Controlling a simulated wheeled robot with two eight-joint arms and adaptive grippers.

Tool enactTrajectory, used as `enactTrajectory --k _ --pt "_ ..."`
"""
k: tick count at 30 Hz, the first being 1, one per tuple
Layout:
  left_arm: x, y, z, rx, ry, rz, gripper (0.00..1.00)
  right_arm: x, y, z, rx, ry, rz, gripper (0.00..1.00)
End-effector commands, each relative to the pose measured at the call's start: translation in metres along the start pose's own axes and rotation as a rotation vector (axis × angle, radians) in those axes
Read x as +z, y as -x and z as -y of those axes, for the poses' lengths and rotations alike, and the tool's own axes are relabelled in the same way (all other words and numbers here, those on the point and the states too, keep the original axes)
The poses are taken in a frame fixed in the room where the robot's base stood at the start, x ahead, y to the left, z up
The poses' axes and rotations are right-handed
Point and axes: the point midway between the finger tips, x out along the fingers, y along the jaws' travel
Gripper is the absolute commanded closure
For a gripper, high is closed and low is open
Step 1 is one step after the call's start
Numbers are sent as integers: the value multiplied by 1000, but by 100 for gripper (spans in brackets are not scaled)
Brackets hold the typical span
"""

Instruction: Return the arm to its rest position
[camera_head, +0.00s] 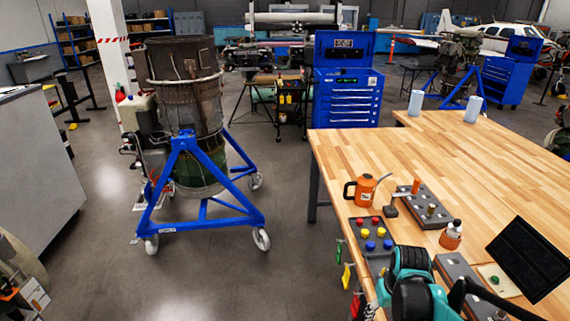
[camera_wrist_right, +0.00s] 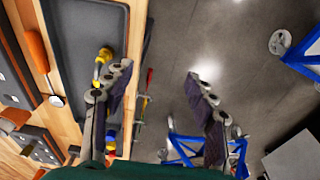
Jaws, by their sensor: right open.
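My right arm (camera_head: 408,285), teal and black, reaches in from the bottom right of the head view over the front left edge of the wooden workbench (camera_head: 440,150). My right gripper (camera_wrist_right: 158,78) shows in the right wrist view with its two grey fingers wide apart. Nothing is between the fingers. The left finger overlaps the bench edge and a grey tray (camera_wrist_right: 88,30), while the right finger is over the floor. My left arm and gripper are not in view.
A blue turbine stand (camera_head: 185,185) stands left of the bench. Grey floor between them is clear.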

Motion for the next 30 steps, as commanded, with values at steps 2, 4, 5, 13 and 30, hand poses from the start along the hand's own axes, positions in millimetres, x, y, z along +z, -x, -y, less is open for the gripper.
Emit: enactTrajectory --k 2,4,5,13,30 --pt "6 -8 0 0 0 0 56 6 0 7 6 -3 -30 44" --pt "10 -14 0 0 0 0 56 11 3 14 12 -5 -61 44" --pt "12 -17 0 0 0 0 56 13 4 17 14 -8 -77 44" --pt "38 -52 0 0 0 0 56 53 4 57 26 -34 -283 44" --pt "57 -80 0 0 0 0 56 92 -10 89 -3 -69 -508 44"
